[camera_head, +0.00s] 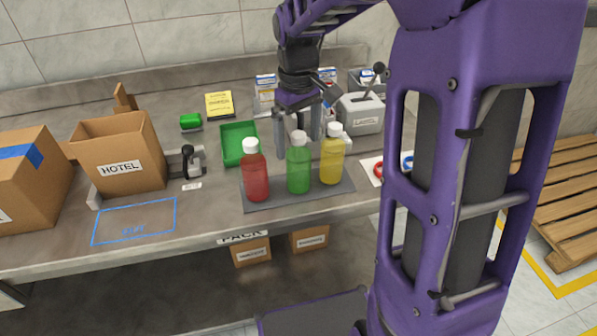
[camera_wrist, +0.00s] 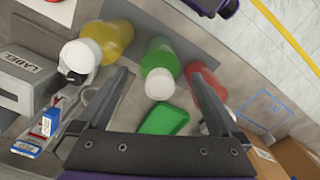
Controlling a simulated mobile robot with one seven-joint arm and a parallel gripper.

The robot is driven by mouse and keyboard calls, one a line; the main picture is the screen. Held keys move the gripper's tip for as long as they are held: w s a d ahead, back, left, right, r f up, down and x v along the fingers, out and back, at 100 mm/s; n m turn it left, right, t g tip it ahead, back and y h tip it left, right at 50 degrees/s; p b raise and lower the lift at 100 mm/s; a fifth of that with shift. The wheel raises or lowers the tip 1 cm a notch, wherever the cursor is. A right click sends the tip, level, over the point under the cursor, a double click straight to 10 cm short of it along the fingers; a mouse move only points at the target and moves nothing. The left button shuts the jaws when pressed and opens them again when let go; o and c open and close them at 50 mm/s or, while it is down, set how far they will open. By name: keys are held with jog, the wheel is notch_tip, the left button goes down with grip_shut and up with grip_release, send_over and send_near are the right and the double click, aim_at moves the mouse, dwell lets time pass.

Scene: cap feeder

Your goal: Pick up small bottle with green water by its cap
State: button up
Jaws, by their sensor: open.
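The small bottle with green water (camera_head: 298,168) stands upright on a grey mat (camera_head: 262,202), between a red bottle (camera_head: 254,175) and a yellow bottle (camera_head: 331,158). Its white cap (camera_head: 298,138) faces up. In the wrist view the green bottle (camera_wrist: 158,60) and its cap (camera_wrist: 160,84) show between the fingers. My gripper (camera_head: 297,145) is open and empty, pointing down, with its fingers spread to either side of the green bottle's cap in the head view. I cannot tell whether the fingertips are level with the cap. The wrist view also shows my gripper (camera_wrist: 158,80).
A green tray (camera_head: 239,143) lies behind the red bottle. A label machine (camera_head: 362,115) stands behind the yellow bottle. A cardboard box marked HOTEL (camera_head: 118,155) stands at left. The blue-outlined table area (camera_head: 135,221) is clear. The red and yellow bottles stand close on both sides.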

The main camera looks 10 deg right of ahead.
aim_at(298, 158)
notch_tip(298, 158, down, 6)
jog(key=shift+r+b, duration=0.15)
jog(key=shift+b, duration=0.4)
